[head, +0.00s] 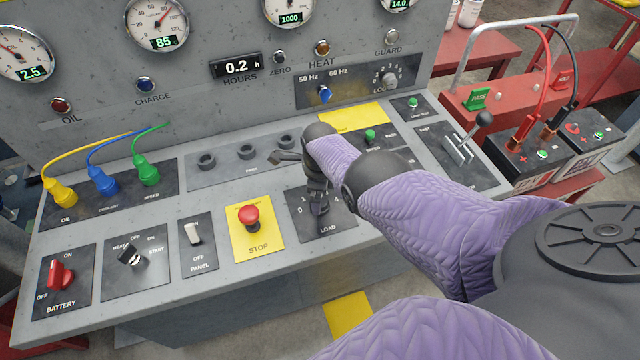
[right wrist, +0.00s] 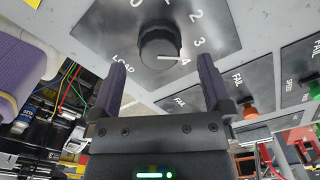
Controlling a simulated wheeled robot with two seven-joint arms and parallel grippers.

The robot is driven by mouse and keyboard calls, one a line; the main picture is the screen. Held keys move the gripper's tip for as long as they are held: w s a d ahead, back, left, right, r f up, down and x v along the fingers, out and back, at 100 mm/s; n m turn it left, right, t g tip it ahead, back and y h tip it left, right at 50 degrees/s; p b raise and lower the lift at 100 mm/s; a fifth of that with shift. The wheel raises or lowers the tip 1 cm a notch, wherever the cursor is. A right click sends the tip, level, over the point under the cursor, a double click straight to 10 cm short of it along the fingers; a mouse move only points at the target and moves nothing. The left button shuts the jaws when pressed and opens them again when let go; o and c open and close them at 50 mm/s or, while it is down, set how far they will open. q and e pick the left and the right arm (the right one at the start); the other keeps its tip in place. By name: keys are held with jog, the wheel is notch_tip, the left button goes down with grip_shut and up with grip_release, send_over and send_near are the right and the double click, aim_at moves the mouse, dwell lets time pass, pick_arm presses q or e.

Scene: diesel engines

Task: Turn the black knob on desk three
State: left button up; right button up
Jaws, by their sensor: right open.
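The black LOAD knob (right wrist: 158,46) is in the right wrist view, on a dark plate marked with numbers. Its white pointer line is at the 4. My right gripper (right wrist: 162,70) is open, with one finger to each side of the knob; I cannot tell whether they touch it. In the head view my right gripper (head: 317,190) points down over the LOAD plate (head: 329,230) and mostly hides the knob. My left gripper is not in view. No label shows which desk this is.
A red STOP button (head: 249,215) on a yellow plate is just left of the LOAD plate. Further left are a PANEL switch (head: 193,234), a black START switch (head: 130,255) and a red BATTERY switch (head: 60,275). A lever (head: 470,130) rises at the right.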

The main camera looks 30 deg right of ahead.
pick_arm(q)
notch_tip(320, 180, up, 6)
jog(key=p, duration=0.4)
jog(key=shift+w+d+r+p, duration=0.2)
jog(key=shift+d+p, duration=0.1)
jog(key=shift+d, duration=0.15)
pick_arm(e)
notch_tip(320, 180, up, 7)
